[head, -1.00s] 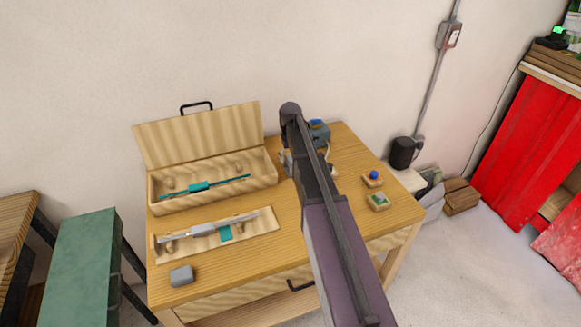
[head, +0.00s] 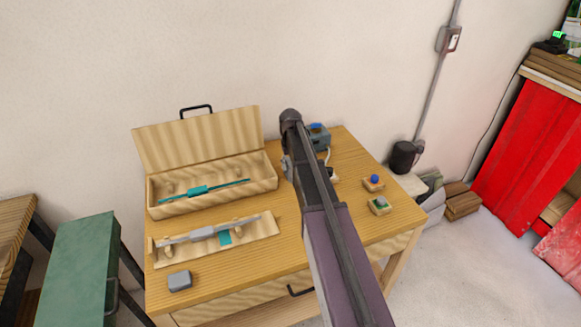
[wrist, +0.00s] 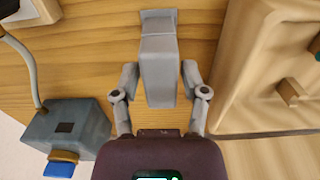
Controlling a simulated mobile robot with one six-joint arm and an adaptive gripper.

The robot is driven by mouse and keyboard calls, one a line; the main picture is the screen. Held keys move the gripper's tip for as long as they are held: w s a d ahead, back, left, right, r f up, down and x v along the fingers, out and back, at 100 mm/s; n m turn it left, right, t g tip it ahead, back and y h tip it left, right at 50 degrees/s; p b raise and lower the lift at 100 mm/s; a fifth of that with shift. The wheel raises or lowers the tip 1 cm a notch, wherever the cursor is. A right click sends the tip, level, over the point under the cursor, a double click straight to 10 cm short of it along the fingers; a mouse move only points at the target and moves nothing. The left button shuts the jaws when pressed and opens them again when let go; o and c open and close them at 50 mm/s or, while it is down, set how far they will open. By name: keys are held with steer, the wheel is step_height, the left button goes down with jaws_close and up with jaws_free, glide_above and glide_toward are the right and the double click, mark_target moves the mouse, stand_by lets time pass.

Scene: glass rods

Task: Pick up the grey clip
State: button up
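In the wrist view a light grey, blocky piece with a flared end, apparently the grey clip (wrist: 158,70), is between the two fingers of my gripper (wrist: 160,76). The fingers stand on either side of it, very close, with a thin gap seeming to show on the right. Whether it rests on the table is unclear. In the head view my arm hides this spot, and only a bit of my gripper (head: 286,168) shows. Another grey piece (head: 203,233) sits on a rod in the tray (head: 262,231). A grey block (head: 180,281) lies at the table's front left.
An open wooden case (head: 213,201) holds a rod with a teal clip (head: 198,190). A blue-grey box (wrist: 65,130) with a blue top is beside my gripper.

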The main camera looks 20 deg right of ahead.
jaws_close()
steer(key=shift+r, duration=0.2)
step_height(320, 180, up, 4)
steer(key=p, duration=0.4)
steer(key=shift+f, duration=0.15)
steer(key=s+a+p, duration=0.1)
steer(key=s+a, duration=0.1)
steer(key=s, duration=1.3)
steer(key=shift+s+a+r, duration=0.4)
steer(key=shift+r, duration=0.05)
